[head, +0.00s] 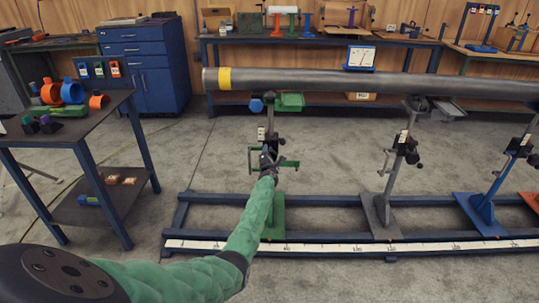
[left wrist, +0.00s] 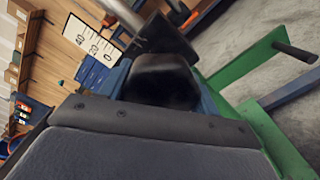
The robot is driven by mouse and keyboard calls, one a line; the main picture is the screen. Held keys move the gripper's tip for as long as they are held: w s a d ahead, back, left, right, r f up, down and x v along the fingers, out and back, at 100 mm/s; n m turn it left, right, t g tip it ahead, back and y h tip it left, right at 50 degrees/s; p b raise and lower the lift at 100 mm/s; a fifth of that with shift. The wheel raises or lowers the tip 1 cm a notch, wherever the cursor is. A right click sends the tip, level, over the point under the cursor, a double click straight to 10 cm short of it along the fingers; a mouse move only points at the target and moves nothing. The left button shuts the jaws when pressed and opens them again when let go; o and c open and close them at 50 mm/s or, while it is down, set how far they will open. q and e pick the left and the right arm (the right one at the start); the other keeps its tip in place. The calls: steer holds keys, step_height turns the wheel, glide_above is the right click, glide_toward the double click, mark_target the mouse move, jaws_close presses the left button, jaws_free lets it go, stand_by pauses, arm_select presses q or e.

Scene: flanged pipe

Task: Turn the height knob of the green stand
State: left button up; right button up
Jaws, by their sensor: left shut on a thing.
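The green stand (head: 273,222) stands upright on the blue floor frame, under the left part of the grey pipe (head: 330,80). Green bars with dark handles (head: 289,163) stick out from its post at mid height. My left gripper (head: 268,160) reaches the post from the front and largely hides that part in the head view. In the left wrist view, a black knob (left wrist: 162,78) sits between the jaws of the left gripper (left wrist: 164,90), which is shut on it. A green bar (left wrist: 245,62) of the stand shows to the right. My right gripper is not in view.
A grey stand (head: 382,215) and a blue stand (head: 482,213) stand to the right on the same frame. A white scale strip (head: 350,248) runs along its front. A dark table (head: 60,132) with coloured parts stands at left. Open floor lies between.

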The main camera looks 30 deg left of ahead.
arm_select(q)
steer(key=shift+d+m+p, duration=0.1)
steer(key=shift+m+p, duration=1.35)
steer(key=shift+m, duration=3.65)
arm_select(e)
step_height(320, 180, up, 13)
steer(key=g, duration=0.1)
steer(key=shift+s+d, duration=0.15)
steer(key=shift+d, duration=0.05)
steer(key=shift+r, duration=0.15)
arm_select(q)
steer(key=o, duration=1)
steer(key=shift+r, duration=0.1)
steer(key=shift+s+d, duration=0.25)
steer(key=shift+p+v, duration=0.55)
steer(key=shift+v, duration=2.95)
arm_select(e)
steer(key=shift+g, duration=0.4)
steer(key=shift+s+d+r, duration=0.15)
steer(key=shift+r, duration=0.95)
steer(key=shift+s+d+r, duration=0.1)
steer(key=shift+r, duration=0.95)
